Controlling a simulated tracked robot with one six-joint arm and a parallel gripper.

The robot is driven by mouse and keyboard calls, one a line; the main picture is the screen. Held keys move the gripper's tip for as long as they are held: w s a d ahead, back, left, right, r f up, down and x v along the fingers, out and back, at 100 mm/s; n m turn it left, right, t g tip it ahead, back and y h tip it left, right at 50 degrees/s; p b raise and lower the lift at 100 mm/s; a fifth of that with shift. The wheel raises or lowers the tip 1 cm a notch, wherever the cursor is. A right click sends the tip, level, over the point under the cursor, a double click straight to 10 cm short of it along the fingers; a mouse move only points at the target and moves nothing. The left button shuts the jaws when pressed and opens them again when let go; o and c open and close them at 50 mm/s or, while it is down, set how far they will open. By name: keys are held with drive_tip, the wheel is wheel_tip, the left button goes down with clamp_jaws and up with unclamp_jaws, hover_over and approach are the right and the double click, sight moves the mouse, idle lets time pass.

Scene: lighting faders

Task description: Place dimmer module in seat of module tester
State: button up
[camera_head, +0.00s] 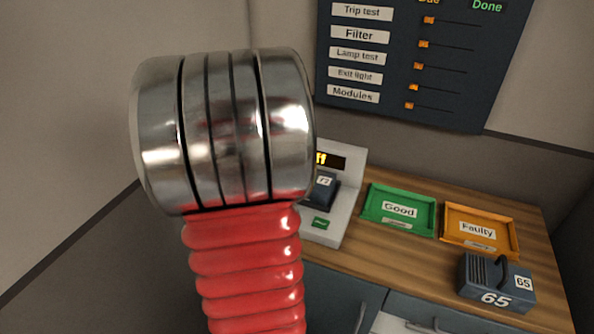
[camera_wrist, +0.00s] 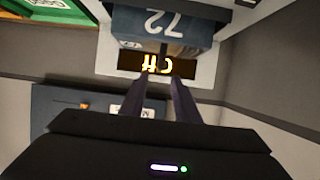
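The dark blue dimmer module marked 72 (camera_head: 320,188) is at the module tester (camera_head: 343,214), below its lit display, in the head view. My arm's metal joint hides part of the tester there, and my gripper is out of sight. In the wrist view the module (camera_wrist: 158,24) shows upside down at the top, with the tester's display (camera_wrist: 130,62) under it. My gripper (camera_wrist: 162,80) has two dark fingers with a gap between the tips, close to the module. A thin dark upright part, perhaps the module's handle, shows between the tips. I cannot tell if the module is fully seated.
A green Good tray (camera_head: 370,203) and an orange Faulty tray (camera_head: 452,236) lie right of the tester on the wooden counter (camera_head: 372,252). Another module, marked 65 (camera_head: 480,287), stands at the right front. A board with sliders (camera_head: 455,90) hangs on the wall behind.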

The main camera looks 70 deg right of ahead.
idle(0.3)
drive_tip(key=w+a+r+n+t+y, duration=0.1)
drive_tip(key=w+a+r+n+t, duration=0.15)
drive_tip(key=w, duration=0.45)
drive_tip(key=w+a+r+n+t, duration=0.1)
drive_tip(key=w+a+t, duration=0.25)
drive_tip(key=w, duration=0.35)
drive_tip(key=w+a+r+n+t+y, duration=0.1)
drive_tip(key=w+a+n+t+y, duration=0.15)
drive_tip(key=w+a, duration=0.5)
drive_tip(key=w+a+r+n+t+y, duration=0.2)
drive_tip(key=w+a+n+y, duration=0.15)
drive_tip(key=a, duration=0.65)
drive_tip(key=w+a+r+n+y, duration=0.15)
drive_tip(key=a+n+y, duration=0.25)
drive_tip(key=a, duration=1.2)
drive_tip(key=s+a+r+n+g+y, duration=0.1)
drive_tip(key=s+a+n, duration=0.4)
drive_tip(key=s+a, duration=0.7)
drive_tip(key=g+y, duration=0.1)
drive_tip(key=g, duration=0.1)
drive_tip(key=shift+a+g, duration=0.35)
drive_tip(key=shift+a, duration=0.05)
